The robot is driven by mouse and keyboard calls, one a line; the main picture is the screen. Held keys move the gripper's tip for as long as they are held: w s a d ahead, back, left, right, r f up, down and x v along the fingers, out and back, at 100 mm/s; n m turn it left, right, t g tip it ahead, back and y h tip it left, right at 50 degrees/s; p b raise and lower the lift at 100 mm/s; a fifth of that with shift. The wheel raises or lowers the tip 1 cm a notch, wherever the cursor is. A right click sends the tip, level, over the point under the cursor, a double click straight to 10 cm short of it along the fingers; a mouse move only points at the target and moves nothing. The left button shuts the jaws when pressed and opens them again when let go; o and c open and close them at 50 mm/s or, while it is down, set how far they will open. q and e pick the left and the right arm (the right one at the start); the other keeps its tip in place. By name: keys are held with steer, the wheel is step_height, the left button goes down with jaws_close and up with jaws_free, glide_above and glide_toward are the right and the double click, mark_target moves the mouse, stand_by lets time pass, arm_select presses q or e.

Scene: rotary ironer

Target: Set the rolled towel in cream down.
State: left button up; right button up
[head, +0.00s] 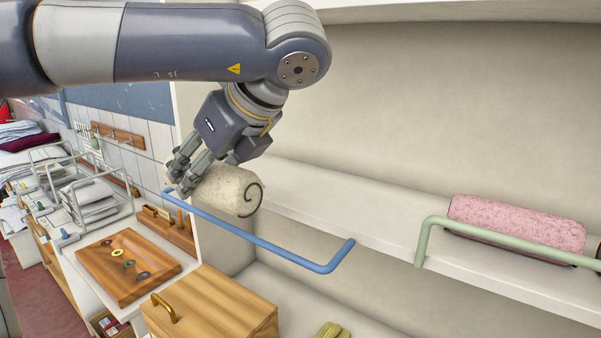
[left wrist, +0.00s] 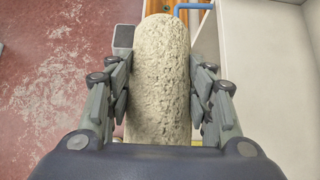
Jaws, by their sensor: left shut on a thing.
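The cream rolled towel (head: 228,190) shows its dark spiral end to the right in the head view. My left gripper (head: 185,178) is shut on it near its left end. The towel is at the left end of the shelf (head: 325,207), by the blue rail (head: 265,243); I cannot tell whether it touches either. In the left wrist view the towel (left wrist: 160,75) stands between both fingers of my left gripper (left wrist: 160,90), and the blue rail (left wrist: 194,6) shows beyond it. My right gripper is not in view.
A pink rolled towel (head: 515,222) lies on the same shelf at the right, behind a green rail (head: 505,236). The shelf between the two rails is bare. A wooden box (head: 215,303) with a brass handle and a wooden tray (head: 125,262) with several rings are below.

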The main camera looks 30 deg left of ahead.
arm_select(q)
steer(key=shift+w+r, duration=0.1)
steer(key=shift+w, duration=0.35)
steer(key=shift+w+p, duration=0.3)
steer(key=shift+p, duration=0.1)
steer(key=w+p, duration=0.1)
steer(key=w, duration=0.3)
steer(key=w+p, duration=0.2)
steer(key=w, duration=0.2)
steer(key=w+f+p, duration=0.1)
steer(key=w+p, duration=0.1)
steer(key=w, duration=0.2)
steer(key=shift+w+a, duration=0.25)
steer(key=shift+w, duration=0.05)
steer(key=shift+w+f+p, duration=0.1)
steer(key=shift+w+p, duration=0.15)
steer(key=shift+p, duration=0.05)
steer(key=shift+w+p, duration=0.35)
steer(key=shift+w, duration=0.05)
step_height(320, 180, down, 3)
steer(key=shift+s+f+p, duration=0.1)
steer(key=shift+p, duration=0.9)
steer(key=shift+f, duration=0.3)
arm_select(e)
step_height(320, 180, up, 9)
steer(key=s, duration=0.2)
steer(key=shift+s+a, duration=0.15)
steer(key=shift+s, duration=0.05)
